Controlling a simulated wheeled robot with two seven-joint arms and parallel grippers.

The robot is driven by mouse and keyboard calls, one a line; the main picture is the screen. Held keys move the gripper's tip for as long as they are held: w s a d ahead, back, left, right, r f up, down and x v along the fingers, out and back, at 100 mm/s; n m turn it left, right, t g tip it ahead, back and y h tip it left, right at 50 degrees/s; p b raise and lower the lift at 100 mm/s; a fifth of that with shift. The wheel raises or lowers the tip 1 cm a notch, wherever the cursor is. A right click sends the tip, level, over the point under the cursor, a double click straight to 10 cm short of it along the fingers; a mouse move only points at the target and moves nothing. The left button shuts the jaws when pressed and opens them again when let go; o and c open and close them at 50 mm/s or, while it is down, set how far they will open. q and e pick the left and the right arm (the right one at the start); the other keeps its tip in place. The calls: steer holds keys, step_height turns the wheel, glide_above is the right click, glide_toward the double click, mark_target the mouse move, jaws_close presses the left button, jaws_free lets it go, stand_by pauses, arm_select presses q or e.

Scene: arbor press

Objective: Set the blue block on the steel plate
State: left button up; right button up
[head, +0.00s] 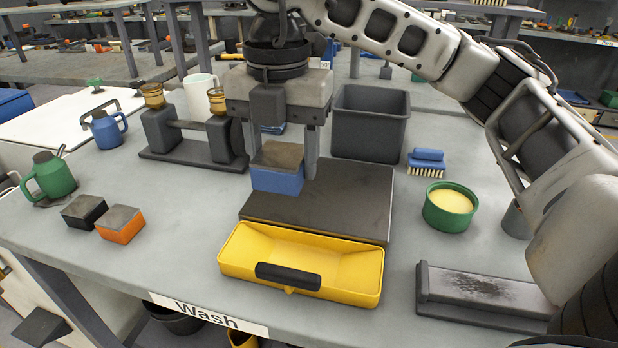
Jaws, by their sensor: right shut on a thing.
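The blue block (277,181), with a grey-brown top, is at the back left part of the dark steel plate (340,205). My right gripper (284,158) comes down from above and is shut on the blue block, one finger showing along its right side. The block looks upright and level. I cannot tell whether its underside touches the plate or is just above it. The rest of the plate's top is bare. My left gripper is not in view.
A yellow tray (350,268) stands in front of the plate, and a grey bin (370,125) behind it. A dark stand (190,160) is at the left. A green bowl (450,222), blue brush (427,158) and black (85,212) and orange (121,228) blocks lie around.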

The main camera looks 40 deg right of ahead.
steer(key=w+d+f+p, duration=0.1)
steer(key=w+d+f, duration=0.3)
steer(key=w+d+f+p, duration=0.1)
steer(key=w+d+f, duration=0.3)
steer(key=shift+w, duration=0.4)
steer(key=shift+w+d+f, duration=0.25)
steer(key=shift+w+f, duration=0.05)
steer(key=shift+f, duration=0.2)
step_height(320, 180, down, 2)
steer(key=shift+w+d+f+p, duration=0.1)
steer(key=shift+d+f+p, duration=0.1)
steer(key=shift+p, duration=0.15)
steer(key=shift+a+f, duration=0.1)
steer(key=shift+f, duration=0.45)
steer(key=shift+f, duration=0.2)
steer(key=o, duration=1.4)
